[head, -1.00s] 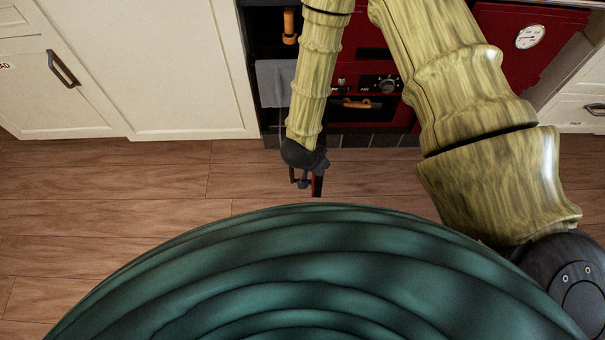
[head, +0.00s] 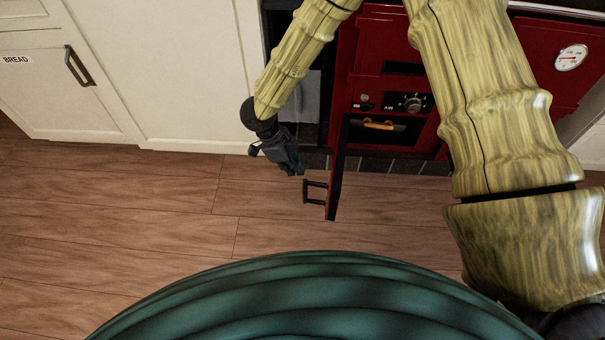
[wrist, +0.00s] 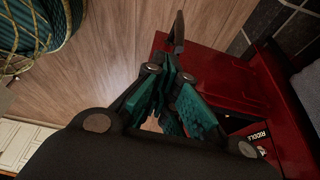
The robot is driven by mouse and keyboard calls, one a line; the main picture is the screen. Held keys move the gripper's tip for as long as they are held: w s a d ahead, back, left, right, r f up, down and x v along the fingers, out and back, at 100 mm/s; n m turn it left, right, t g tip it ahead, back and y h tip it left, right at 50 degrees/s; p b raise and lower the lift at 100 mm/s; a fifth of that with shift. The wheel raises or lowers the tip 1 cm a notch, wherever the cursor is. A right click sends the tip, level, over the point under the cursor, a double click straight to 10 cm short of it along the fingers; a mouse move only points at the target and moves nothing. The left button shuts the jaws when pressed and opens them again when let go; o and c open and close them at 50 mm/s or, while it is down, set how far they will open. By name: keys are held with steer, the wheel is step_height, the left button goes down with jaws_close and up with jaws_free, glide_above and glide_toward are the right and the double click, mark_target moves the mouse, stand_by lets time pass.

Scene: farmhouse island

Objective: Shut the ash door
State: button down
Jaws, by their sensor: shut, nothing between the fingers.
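The ash door (head: 338,170) stands open, swung out from the red stove (head: 385,65) and seen nearly edge-on in the head view. Its dark bracket handle (head: 314,191) sticks out on the left side. The door's red panel (wrist: 215,75) also shows in the wrist view, with the dark handle (wrist: 178,32) near its far end. My gripper (head: 299,170) is shut and empty, just left of the door on its handle side. In the wrist view the teal fingers (wrist: 172,82) come together close over the panel. I cannot tell whether they touch it.
The dark ash opening (head: 385,132) has an orange piece in it. A grey towel (head: 304,98) hangs left of the stove. A cream cabinet (head: 185,70) stands further left. The wooden floor (head: 120,220) is clear.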

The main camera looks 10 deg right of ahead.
steer(key=s+d+f+b, duration=0.2)
steer(key=d+f, duration=0.4)
steer(key=f, duration=0.2)
steer(key=shift+s+d+b, duration=0.35)
steer(key=shift+s, duration=0.05)
